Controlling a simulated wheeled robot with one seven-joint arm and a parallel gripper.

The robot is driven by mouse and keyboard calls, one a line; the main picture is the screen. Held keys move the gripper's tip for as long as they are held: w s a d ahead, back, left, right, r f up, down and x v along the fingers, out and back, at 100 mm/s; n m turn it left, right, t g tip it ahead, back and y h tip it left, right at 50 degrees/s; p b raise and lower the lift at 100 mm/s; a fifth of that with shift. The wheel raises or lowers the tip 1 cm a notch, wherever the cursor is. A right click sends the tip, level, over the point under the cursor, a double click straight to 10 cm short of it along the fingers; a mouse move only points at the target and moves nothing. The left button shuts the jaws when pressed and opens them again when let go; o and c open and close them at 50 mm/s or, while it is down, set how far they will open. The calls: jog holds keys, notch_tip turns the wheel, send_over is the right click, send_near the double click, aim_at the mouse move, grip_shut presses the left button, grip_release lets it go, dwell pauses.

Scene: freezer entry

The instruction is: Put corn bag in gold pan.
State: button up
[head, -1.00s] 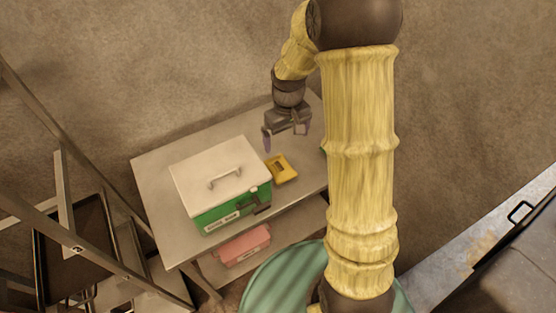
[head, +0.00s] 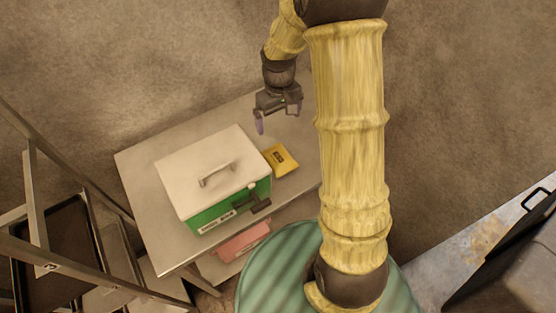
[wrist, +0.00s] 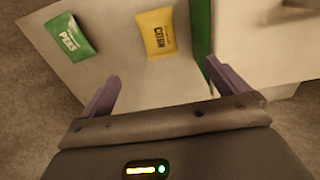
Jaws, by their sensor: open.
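The corn bag (head: 281,159) is a small yellow packet lying flat on the grey metal table, to the right of a green and white cooler. I cannot make out a gold pan in either view.
A green peas bag (wrist: 68,37) lies left of the corn bag in the wrist view. The cooler (head: 213,178) stands beside the corn bag. A pink container (head: 243,243) sits on the lower shelf. A metal rack with dark trays (head: 55,250) is at the left.

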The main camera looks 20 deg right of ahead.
jog(key=f, duration=0.1)
jog(key=f+b, duration=0.2)
jog(key=shift+w+f, duration=0.1)
jog(key=shift+w, duration=0.15)
jog(key=p, duration=0.3)
send_near(279, 156)
notch_tip(279, 156, down, 6)
jog(key=shift+a+r, duration=0.1)
jog(key=shift+r, duration=0.15)
jog(key=shift+w+f+p, duration=0.1)
jog(key=shift+f+p, duration=1.25)
jog(key=shift+f, duration=1.25)
